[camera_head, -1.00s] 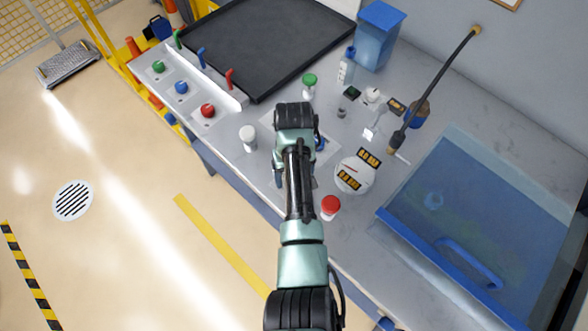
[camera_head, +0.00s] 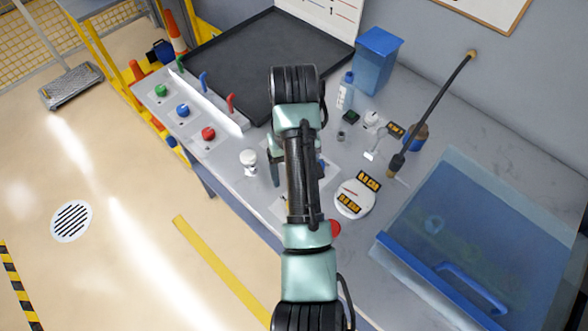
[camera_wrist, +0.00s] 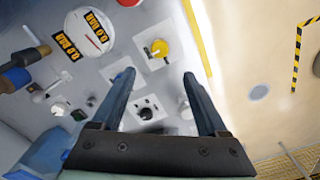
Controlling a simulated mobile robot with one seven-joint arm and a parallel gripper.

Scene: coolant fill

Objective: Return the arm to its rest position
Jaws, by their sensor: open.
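My arm stretches over the grey bench (camera_head: 455,125) in the head view and hides most of my gripper; one finger (camera_head: 274,168) shows left of the forearm. In the wrist view my gripper (camera_wrist: 157,78) is open, with nothing between its two blue fingers. Beyond and between the fingers, a dark fitting on a light plate (camera_wrist: 147,108) and a yellow knob (camera_wrist: 159,48) are seen on the bench. I cannot tell how high the gripper is above them.
A round white gauge (camera_head: 354,198) lies right of my arm, near a red cap (camera_head: 335,228) partly hidden by it. A blue transparent cover (camera_head: 490,225) fills the bench's right. Floor at left is open.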

